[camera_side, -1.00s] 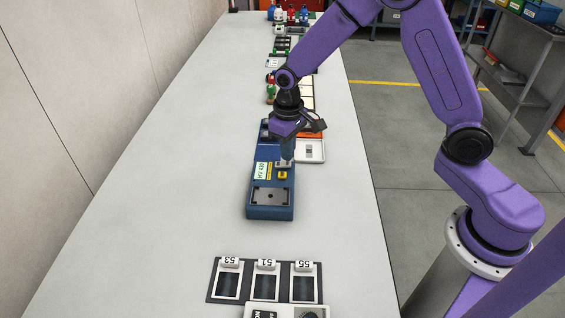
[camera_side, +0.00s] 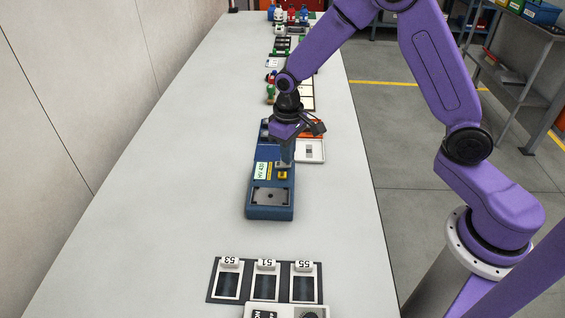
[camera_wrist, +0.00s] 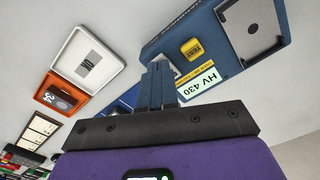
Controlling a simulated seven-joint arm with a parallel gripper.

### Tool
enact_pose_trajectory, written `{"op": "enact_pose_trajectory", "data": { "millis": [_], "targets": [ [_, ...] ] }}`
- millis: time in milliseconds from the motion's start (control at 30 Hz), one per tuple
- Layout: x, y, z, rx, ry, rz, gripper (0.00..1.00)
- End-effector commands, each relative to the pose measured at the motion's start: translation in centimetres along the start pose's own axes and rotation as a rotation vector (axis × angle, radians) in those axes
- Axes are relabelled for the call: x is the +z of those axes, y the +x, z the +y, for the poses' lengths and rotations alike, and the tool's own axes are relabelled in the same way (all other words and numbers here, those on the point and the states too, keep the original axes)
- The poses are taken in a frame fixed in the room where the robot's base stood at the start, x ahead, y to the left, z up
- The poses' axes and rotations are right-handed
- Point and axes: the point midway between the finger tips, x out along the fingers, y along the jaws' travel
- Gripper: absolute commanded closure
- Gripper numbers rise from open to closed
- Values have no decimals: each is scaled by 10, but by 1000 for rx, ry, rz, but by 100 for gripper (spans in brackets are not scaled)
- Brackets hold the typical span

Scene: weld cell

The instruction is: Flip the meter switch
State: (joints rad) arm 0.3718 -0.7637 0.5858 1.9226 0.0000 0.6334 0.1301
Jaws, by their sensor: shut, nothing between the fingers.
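The blue meter (camera_side: 262,205) lies on the white table under my gripper, with a pale label, a yellow button (camera_side: 283,175) and a grey recessed plate on its near end. In the wrist view the meter (camera_wrist: 212,30) fills the upper right, with the yellow button (camera_wrist: 192,48) and the label HV 430 (camera_wrist: 208,77). My gripper (camera_side: 286,162) is shut and empty, its fingertips down at the meter's top beside the yellow button. In the wrist view the fingers (camera_wrist: 157,78) partly cover a light grey part on the meter. I cannot tell the switch's position or whether the fingertips touch it.
A white tray (camera_side: 318,157) and an orange item (camera_side: 313,136) sit right of the meter. A dark rack (camera_side: 210,290) with cards 53, 51 and 55 lies nearer. Several items stand farther back. The table left of the meter is clear.

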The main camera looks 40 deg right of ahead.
Motion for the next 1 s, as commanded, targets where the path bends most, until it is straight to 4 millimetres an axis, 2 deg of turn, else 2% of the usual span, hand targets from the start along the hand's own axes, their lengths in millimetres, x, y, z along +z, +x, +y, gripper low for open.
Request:
{"op": "enact_pose_trajectory", "data": {
  "millis": [800, 1000],
  "targets": [
    [0, 10, 0, 0, 0, 0, 100],
    [0, 3, 0, 0, 0, 2, 100]
  ]
}}
